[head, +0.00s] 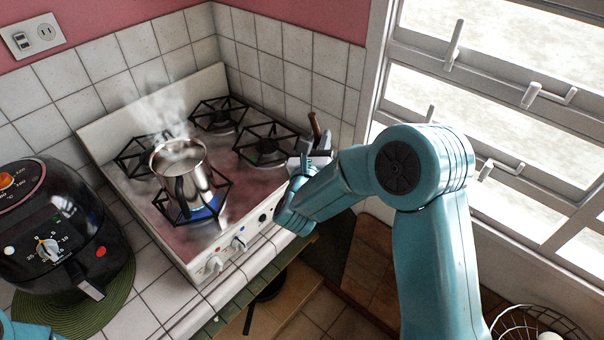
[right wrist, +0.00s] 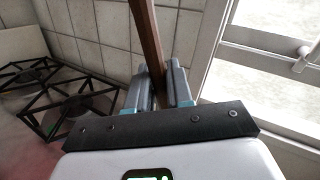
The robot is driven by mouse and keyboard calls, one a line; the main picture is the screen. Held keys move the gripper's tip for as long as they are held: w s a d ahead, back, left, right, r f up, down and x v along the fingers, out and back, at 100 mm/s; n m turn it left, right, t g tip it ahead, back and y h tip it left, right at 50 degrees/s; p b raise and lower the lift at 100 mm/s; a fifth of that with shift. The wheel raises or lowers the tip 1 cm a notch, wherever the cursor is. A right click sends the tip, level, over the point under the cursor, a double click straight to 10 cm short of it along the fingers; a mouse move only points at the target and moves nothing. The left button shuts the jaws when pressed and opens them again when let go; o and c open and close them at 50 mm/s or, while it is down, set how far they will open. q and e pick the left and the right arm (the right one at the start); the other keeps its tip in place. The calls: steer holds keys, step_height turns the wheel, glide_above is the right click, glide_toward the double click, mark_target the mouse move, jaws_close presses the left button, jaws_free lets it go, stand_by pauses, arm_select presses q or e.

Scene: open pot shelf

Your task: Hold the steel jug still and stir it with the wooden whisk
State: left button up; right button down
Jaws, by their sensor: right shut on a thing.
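The steel jug (head: 198,180) stands upright on the front left burner of the stove, over a blue flame. Its dark handle faces the front, and steam rises from its open top. My right gripper (head: 316,152) is to the right of the jug, apart from it, near the stove's right edge. It is shut on the wooden whisk (head: 314,124), whose brown shaft sticks up above the fingers. In the right wrist view the shaft (right wrist: 147,40) passes between the two fingers (right wrist: 162,88); its lower end is hidden. My left gripper is out of view.
The stove (head: 150,205) has black pan supports (head: 265,146) and front knobs (head: 238,243). A black air fryer (head: 75,215) stands on a green mat (head: 122,290) at the left. Tiled walls and a window (head: 500,110) close off the back and right. A wire basket (head: 540,320) is at bottom right.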

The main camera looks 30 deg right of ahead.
steer(key=w+r+m+g+h, duration=0.25)
steer(key=w+r+m, duration=0.2)
steer(key=r, duration=0.65)
steer(key=w+a+r+n+t+y, duration=0.1)
steer(key=a+r+n+t+y, duration=0.3)
steer(key=a, duration=0.6)
steer(key=a+r+n+t+y, duration=0.1)
steer(key=a+r+n+y, duration=0.35)
steer(key=a, duration=0.65)
steer(key=w+a+r+n+t+y, duration=0.1)
steer(key=a+r+n+t+y, duration=0.15)
steer(key=a+r+y, duration=0.55)
step_height(320, 180, down, 19)
steer(key=a+h, duration=0.1)
steer(key=a, duration=0.1)
steer(key=shift+m+t, duration=0.3)
steer(key=shift+m, duration=0.05)
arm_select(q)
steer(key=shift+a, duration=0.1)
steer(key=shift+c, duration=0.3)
